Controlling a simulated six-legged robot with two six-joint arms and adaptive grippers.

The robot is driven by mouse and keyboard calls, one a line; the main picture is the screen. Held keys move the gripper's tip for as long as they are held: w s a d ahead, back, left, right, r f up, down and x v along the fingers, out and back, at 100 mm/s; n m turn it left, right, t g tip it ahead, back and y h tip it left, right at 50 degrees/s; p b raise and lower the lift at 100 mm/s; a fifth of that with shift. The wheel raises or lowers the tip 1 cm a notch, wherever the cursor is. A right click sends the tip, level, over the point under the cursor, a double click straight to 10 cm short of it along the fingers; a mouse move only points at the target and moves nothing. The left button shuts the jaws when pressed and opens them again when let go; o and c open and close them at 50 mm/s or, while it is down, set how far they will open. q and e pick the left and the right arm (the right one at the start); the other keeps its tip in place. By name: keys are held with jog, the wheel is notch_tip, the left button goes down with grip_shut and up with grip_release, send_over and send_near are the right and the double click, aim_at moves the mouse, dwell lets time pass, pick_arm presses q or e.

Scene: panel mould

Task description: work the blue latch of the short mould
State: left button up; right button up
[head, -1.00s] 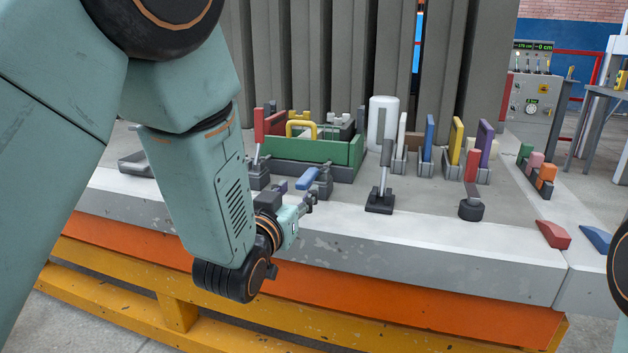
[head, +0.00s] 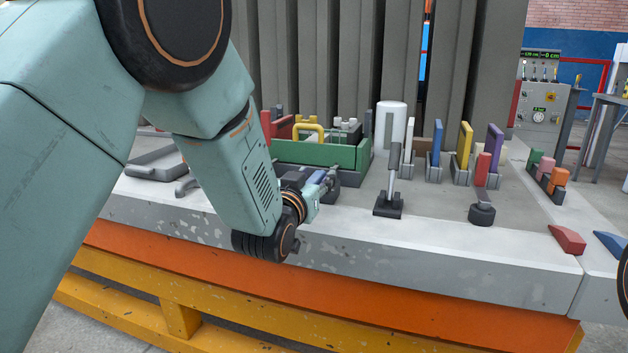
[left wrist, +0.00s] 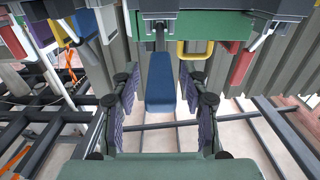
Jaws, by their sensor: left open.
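The blue latch (left wrist: 160,82) shows in the left wrist view as a long blue handle between my left gripper's fingers, with space on both sides. In the head view only a bit of blue (head: 317,177) shows beside the gripper. My left gripper (left wrist: 160,84) is open; its two padded fingers stand either side of the handle without visibly touching it. In the head view the gripper (head: 326,186) is small and partly hidden by my wrist. The green-walled mould (head: 322,153) is just behind it.
A yellow handle (head: 309,131) and a red block (head: 283,127) stand at the mould. A lever on a black base (head: 389,205) and a white cylinder (head: 391,128) stand to the right. Several coloured panels stand further right. The concrete table's front strip is mostly clear.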

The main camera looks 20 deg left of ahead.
pick_arm(q)
grip_shut()
dwell(0.3)
dwell(0.4)
